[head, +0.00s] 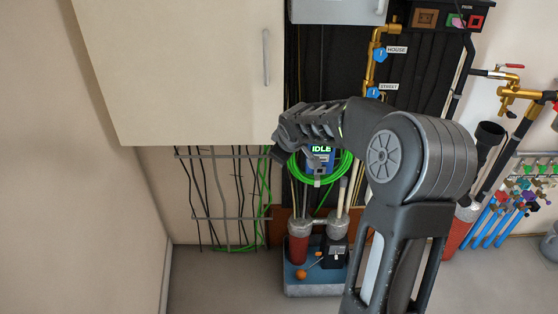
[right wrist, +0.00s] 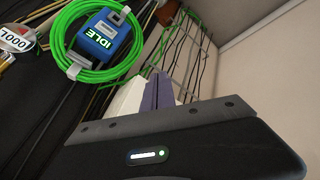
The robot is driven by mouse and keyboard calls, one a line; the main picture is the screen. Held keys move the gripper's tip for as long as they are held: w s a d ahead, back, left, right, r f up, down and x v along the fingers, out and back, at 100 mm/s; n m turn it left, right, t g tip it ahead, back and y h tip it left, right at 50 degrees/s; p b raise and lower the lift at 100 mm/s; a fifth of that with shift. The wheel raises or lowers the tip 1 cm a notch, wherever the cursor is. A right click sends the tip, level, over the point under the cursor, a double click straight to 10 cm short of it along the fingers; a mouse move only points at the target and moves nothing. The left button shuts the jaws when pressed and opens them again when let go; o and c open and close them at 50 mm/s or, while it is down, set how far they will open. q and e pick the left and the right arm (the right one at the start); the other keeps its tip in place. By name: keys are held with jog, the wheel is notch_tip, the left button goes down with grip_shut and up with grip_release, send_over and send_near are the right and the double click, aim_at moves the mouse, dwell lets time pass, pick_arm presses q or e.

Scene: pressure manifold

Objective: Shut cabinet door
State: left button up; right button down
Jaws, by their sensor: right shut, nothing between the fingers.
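The cabinet door (head: 185,70) is a large beige panel at the upper left of the head view, with a grey vertical bar handle (head: 266,57) near its right edge. I cannot tell how far it stands from closed. My right gripper (head: 278,152) is by the door's lower right corner, pointing left; whether it touches the door cannot be told. In the right wrist view the right gripper's fingers (right wrist: 146,92) are together and empty, and the door is not clearly seen. My left gripper is in neither view.
A blue box marked IDLE (head: 320,158) with a coiled green hose (head: 300,172) is behind my right gripper. Cables hang on a wall rack (head: 222,217) below the door. Brass pipes (head: 371,65) and valves (head: 512,92) stand to the right.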

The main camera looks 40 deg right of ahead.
jog(key=s+r, duration=0.1)
jog(key=r, duration=0.1)
jog(key=s+r, duration=0.2)
jog(key=shift+s+a+r, duration=0.15)
dwell(0.4)
jog(key=w+a+f+m+t+y, duration=0.25)
jog(key=w+a+f, duration=0.25)
jog(key=a+f, duration=0.45)
jog(key=s+a+f+m+g+y, duration=0.2)
jog(key=s+a+f+y, duration=0.15)
jog(key=a+f, duration=1.1)
jog(key=s+a+f+g, duration=0.2)
jog(key=s+a+f, duration=0.3)
jog(key=s, duration=0.3)
jog(key=s+a+f+g+y, duration=0.1)
jog(key=s+a+f+g, duration=0.1)
jog(key=s+a+f, duration=0.3)
jog(key=s+a+f+g, duration=0.2)
jog(key=s+a+f, duration=0.3)
jog(key=s, duration=0.8)
jog(key=a, duration=0.3)
jog(key=shift+f+y, duration=0.3)
jog(key=shift+y, duration=0.1)
